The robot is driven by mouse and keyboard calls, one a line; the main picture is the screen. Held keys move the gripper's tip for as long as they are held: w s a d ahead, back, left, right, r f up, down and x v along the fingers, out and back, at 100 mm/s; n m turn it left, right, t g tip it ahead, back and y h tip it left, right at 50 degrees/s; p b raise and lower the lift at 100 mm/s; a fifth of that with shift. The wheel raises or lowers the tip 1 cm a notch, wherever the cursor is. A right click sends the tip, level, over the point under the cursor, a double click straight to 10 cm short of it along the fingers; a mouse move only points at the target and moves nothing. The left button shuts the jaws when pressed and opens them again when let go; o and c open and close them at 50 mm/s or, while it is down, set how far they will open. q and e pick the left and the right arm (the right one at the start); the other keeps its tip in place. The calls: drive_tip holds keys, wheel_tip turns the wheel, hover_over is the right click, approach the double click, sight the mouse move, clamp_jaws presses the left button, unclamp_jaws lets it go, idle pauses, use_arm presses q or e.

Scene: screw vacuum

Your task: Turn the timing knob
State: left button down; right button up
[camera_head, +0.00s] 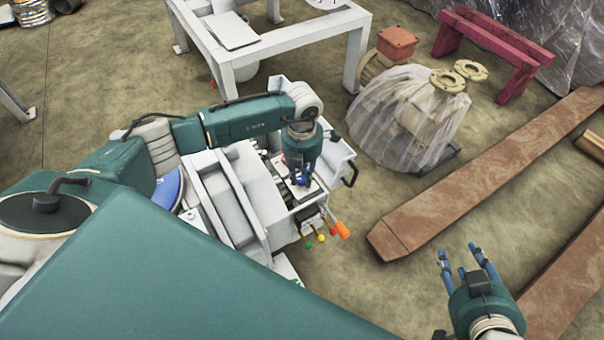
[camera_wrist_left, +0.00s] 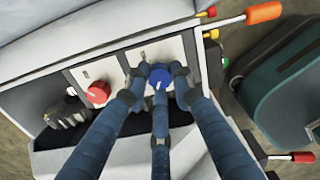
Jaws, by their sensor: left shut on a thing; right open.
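The machine with the control panel (camera_wrist_left: 112,68) stands left of centre in the head view, where its white housing (camera_head: 265,200) shows. In the left wrist view a blue knob (camera_wrist_left: 160,77) and a red knob (camera_wrist_left: 98,92) sit on the panel. Which one is the timing knob I cannot read. My left gripper (camera_head: 302,180) is over the panel, its fingers (camera_wrist_left: 158,92) shut around the blue knob. The fingers hide part of the knob. My right gripper (camera_head: 465,258) is open and empty above the floor at lower right, apart from the machine.
Levers with an orange handle (camera_head: 342,229) and small coloured ends stick out from the machine's near side. A black handle (camera_head: 350,174) is on its right side. A wrapped object (camera_head: 405,120), rusty beams (camera_head: 480,175) and a white frame table (camera_head: 290,42) stand around it.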

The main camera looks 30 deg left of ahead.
sight(302, 178)
idle(0.3)
use_arm(q)
drive_tip(key=c, duration=1.5)
unclamp_jaws()
drive_tip(key=shift+o, duration=0.2)
wheel_tip(302, 178, up, 12)
